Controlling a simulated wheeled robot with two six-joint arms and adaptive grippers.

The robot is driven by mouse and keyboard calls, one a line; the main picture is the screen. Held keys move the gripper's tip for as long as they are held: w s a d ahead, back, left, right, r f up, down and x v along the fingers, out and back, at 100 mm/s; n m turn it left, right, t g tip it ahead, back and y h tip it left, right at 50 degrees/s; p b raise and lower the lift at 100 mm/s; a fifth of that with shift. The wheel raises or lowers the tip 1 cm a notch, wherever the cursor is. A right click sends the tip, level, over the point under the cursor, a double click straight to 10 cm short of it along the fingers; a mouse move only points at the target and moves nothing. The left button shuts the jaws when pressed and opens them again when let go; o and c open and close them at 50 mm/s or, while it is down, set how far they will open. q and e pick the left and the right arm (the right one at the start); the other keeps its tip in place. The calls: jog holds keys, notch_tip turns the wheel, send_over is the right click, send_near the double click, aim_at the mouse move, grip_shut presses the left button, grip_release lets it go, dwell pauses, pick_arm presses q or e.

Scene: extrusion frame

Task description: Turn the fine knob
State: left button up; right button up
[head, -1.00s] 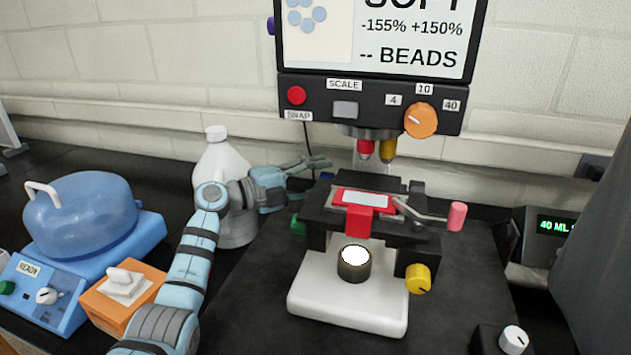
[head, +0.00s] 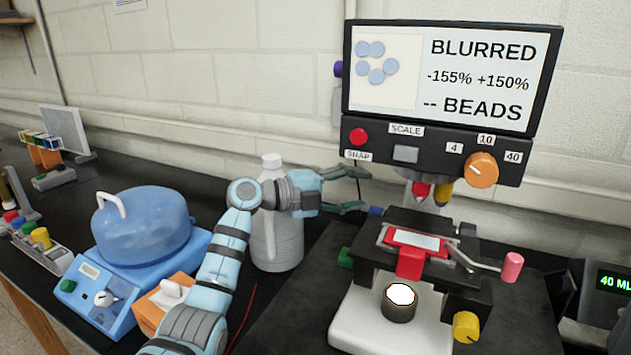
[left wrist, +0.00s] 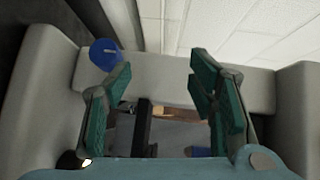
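The microscope (head: 385,328) has a white base, a black stage and a red slide holder (head: 410,262). A yellow knob (head: 466,326) is on its right, a green one (head: 345,257) on its left, and a small blue one (head: 375,210) behind the stage's left side. No label tells which is the fine knob. A blue round knob (left wrist: 105,53) shows in the left wrist view, outside the fingers at upper left. My left gripper (head: 352,190) is open beside the microscope's back left; its spread green fingers (left wrist: 163,100) hold nothing visible. My right gripper is out of view.
A white jug (head: 275,235) stands close behind my left arm. A blue domed device (head: 145,225) and an orange box (head: 150,312) are at left. A pink-tipped lever (head: 512,266) sticks out right.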

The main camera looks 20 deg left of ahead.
pick_arm(q)
jog(key=r+p+v, duration=0.2)
jog(key=p+v, duration=0.2)
jog(key=v, duration=0.9)
jog(key=shift+a, duration=0.2)
jog(key=shift+w, duration=0.15)
jog(key=shift+p, duration=0.65)
jog(key=shift+r, duration=0.1)
